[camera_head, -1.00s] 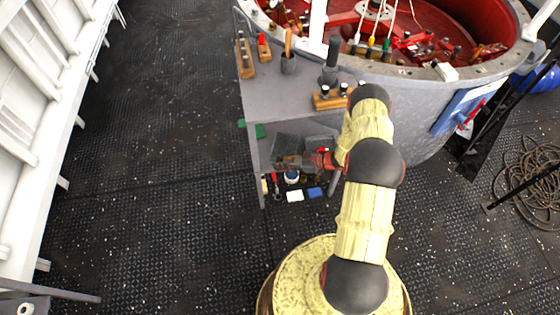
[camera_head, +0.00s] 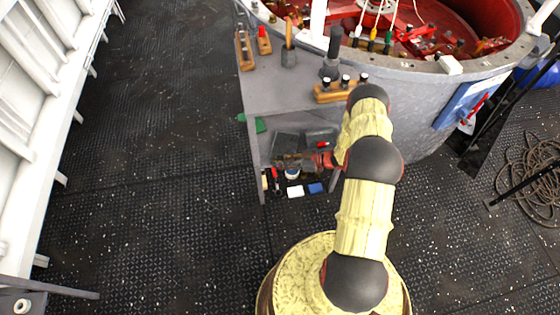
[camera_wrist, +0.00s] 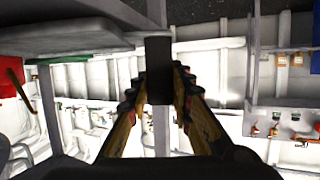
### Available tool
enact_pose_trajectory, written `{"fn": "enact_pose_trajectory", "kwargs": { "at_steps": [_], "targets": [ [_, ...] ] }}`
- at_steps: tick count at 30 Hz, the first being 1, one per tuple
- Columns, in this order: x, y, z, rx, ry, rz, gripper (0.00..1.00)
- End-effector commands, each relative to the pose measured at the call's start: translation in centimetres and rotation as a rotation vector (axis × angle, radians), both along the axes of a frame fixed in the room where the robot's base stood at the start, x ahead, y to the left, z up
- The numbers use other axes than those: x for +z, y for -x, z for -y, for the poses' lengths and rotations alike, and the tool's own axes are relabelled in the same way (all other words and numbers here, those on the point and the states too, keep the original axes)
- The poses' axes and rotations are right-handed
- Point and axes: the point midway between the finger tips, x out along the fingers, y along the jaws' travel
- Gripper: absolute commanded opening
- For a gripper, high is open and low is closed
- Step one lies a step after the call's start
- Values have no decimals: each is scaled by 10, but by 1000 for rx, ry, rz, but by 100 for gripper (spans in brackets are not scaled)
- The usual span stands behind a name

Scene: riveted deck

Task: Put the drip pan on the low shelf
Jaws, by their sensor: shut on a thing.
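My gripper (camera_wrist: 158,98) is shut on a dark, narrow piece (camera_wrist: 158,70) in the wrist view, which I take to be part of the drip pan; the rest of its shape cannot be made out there. In the head view my gripper (camera_head: 293,162) is under the grey table top, at the low shelf area, partly hidden by my arm. A dark grey flat pan shape (camera_head: 285,144) shows just beyond the fingers. Whether it touches the shelf cannot be told.
The grey table (camera_head: 285,95) stands over the low area, with wooden tool blocks (camera_head: 335,92) on top. A table leg (camera_head: 257,170) is left of my gripper. Floor to the left is clear.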

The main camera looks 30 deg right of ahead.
Motion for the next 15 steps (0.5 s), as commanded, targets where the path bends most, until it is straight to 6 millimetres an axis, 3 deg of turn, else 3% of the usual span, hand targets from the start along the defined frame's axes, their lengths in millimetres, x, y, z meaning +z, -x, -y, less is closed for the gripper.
{"fn": "enact_pose_trajectory", "kwargs": {
  "at_steps": [14,15],
  "targets": [
    [-9,0,0,0,0,0,0],
    [-9,0,0,0,-1,1,23]
  ]
}}
